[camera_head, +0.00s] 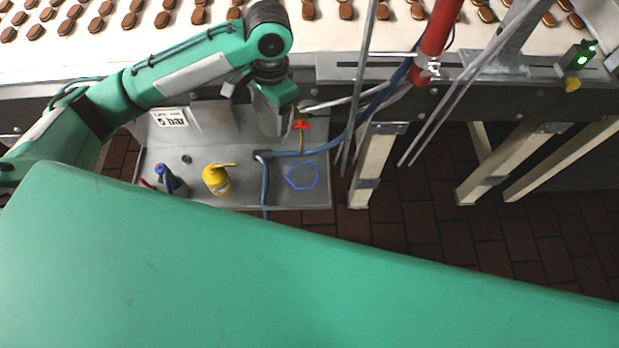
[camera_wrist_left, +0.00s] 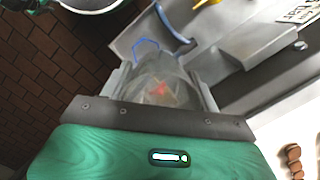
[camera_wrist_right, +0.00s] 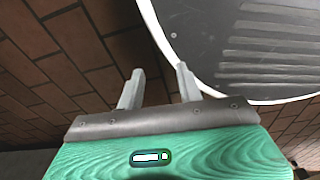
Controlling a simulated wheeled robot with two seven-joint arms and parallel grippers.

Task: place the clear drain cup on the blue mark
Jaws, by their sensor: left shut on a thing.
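The blue mark (camera_head: 302,176), a hexagon outline, lies on the right part of the grey metal tray (camera_head: 240,200). It also shows in the left wrist view (camera_wrist_left: 146,46) beyond the fingers. The clear drain cup (camera_wrist_left: 158,88) sits between the fingers of my left gripper (camera_wrist_left: 160,82), which is shut on it. A red spot shows through its clear wall. In the head view my left gripper (camera_head: 272,122) points down over the back of the tray, behind the mark; the cup is hard to make out there. My right gripper (camera_wrist_right: 160,70) is open and empty, seen only in its wrist view.
A red valve handle (camera_head: 301,124) is close right of my left gripper. A blue hose (camera_head: 265,175) runs left of the mark. A yellow bottle (camera_head: 216,180) and a dark blue-capped bottle (camera_head: 170,180) stand farther left. A sign (camera_head: 170,118) stands at the back.

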